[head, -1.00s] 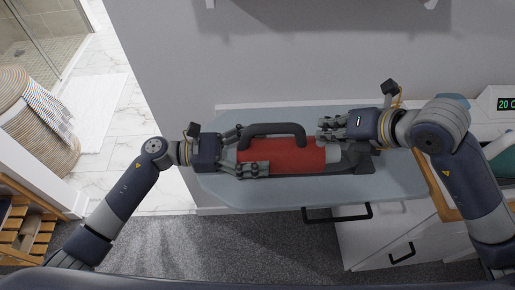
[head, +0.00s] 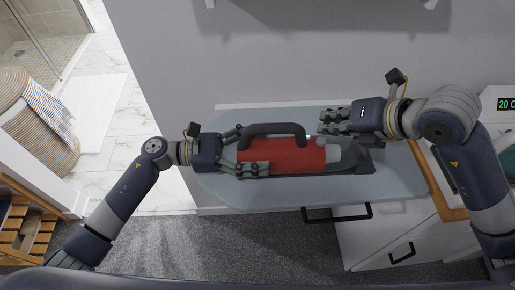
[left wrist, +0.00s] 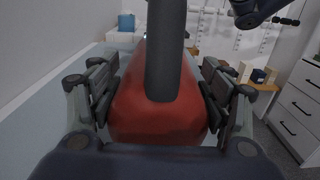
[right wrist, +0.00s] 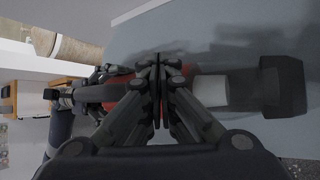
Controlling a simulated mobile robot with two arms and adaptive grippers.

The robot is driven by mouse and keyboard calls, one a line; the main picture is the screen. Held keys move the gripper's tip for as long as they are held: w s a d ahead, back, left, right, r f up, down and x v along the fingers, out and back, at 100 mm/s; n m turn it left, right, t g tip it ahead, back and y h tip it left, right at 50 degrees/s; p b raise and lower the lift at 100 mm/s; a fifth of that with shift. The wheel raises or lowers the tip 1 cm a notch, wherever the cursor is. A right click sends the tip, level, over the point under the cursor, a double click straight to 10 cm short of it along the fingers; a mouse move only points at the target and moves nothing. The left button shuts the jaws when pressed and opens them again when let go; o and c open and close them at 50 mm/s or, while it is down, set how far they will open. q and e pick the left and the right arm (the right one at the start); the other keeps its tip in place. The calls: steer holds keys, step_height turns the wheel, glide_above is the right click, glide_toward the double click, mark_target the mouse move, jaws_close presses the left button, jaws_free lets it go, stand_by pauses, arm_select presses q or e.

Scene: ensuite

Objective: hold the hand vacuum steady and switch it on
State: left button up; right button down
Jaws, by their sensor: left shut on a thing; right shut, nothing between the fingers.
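The hand vacuum (head: 290,158) lies on the blue-grey board, with a red body, a dark handle on top and a grey nozzle to the right. My left gripper (head: 248,152) is shut on the rear of the red body, one finger on each side; the left wrist view shows both fingers along the red body (left wrist: 135,125). My right gripper (head: 328,122) is shut and empty, close to the front end of the handle. In the right wrist view its closed fingers (right wrist: 158,75) hide part of the vacuum. I cannot make out the switch clearly.
The blue-grey board (head: 250,198) has bare room around the vacuum. A grey wall (head: 300,60) stands behind it. A white drawer cabinet (head: 380,240) is below right. A woven basket (head: 35,125) stands far left.

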mark_target(325, 139)
step_height(325, 139, up, 6)
steer(key=shift+f, duration=0.25)
arm_select(q)
steer(key=o, duration=1.9)
steer(key=a, duration=1.2)
steer(key=shift+s, duration=0.4)
